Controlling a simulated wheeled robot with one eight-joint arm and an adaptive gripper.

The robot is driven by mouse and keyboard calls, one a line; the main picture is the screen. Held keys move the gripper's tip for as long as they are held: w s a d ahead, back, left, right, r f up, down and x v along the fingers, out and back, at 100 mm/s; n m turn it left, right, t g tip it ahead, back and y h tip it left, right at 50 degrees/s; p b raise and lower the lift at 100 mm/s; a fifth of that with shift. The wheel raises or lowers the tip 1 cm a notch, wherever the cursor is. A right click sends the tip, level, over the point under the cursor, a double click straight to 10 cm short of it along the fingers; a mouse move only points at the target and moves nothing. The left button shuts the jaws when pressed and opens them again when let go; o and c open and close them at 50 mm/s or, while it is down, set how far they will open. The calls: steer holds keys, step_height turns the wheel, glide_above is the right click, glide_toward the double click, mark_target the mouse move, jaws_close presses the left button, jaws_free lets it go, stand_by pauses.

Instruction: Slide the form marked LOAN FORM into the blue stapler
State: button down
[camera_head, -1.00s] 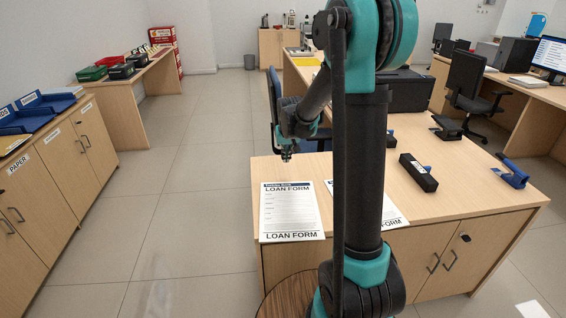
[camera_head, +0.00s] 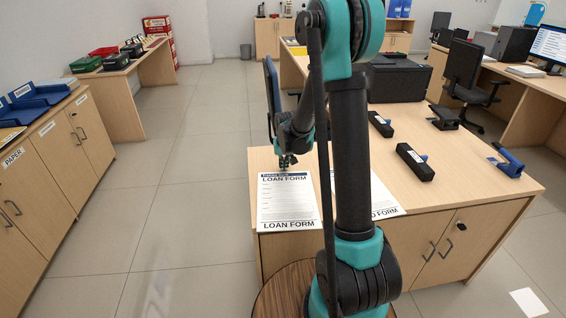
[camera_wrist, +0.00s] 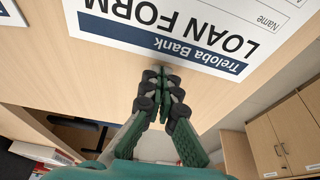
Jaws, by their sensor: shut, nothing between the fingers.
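The form marked LOAN FORM (camera_head: 285,204) lies flat on the near left part of the counter. In the wrist view its printed side (camera_wrist: 190,30) appears upside down, with a dark blue header band. My gripper (camera_head: 286,162) is at the form's far, header edge; its fingers (camera_wrist: 163,78) are together and empty, with tips beside that edge. I cannot tell whether they touch the paper or counter. The blue stapler (camera_head: 509,163) stands on the right side of the counter, away from my gripper.
A second form (camera_head: 384,205) lies right of the first, partly hidden behind my arm, its title cut off. Black staplers or punches (camera_head: 415,162) stand in the counter's middle. A blue chair (camera_head: 271,85) is behind the counter's left edge.

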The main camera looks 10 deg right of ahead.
stand_by(0.3)
steer(key=shift+s, duration=1.15)
